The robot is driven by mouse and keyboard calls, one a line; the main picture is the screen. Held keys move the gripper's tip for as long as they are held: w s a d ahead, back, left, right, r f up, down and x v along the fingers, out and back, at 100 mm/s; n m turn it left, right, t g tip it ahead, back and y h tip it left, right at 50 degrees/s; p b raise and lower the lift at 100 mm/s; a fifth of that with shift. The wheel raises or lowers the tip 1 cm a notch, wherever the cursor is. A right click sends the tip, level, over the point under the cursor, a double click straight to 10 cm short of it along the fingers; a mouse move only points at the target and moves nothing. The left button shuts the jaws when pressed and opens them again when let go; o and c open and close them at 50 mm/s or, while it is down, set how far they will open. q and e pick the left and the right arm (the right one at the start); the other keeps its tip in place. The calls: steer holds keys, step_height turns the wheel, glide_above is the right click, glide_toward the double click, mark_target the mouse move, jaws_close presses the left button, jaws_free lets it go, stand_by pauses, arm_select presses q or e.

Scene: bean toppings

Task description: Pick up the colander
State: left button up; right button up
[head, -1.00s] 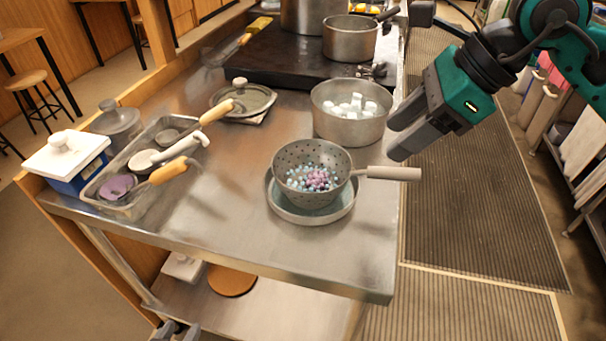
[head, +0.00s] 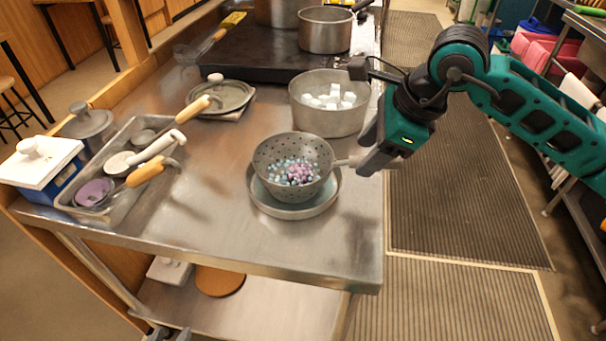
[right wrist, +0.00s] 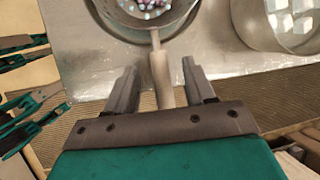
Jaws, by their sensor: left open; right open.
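The colander (head: 318,152) is a grey perforated bowl holding small blue and pink beans. It sits in a shallow round pan (head: 266,208) on the steel counter, its pale handle pointing right. My right gripper (head: 364,150) is open at the handle. In the right wrist view, the colander's handle (right wrist: 161,78) lies between the two spread fingers (right wrist: 160,82), with visible gaps on both sides. My left gripper (head: 168,333) shows only partly at the bottom edge of the head view, low beside the counter, open and empty.
A pot (head: 322,121) of white cubes stands just behind the colander, close to my right arm. A tray (head: 120,215) of utensils and a white-lidded blue box (head: 38,165) are at the left. The front middle of the counter is clear.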

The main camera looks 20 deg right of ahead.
steer(key=x, duration=0.2)
steer(key=shift+w+a+f, duration=0.1)
steer(key=shift+f, duration=0.15)
jaws_close()
stand_by(0.3)
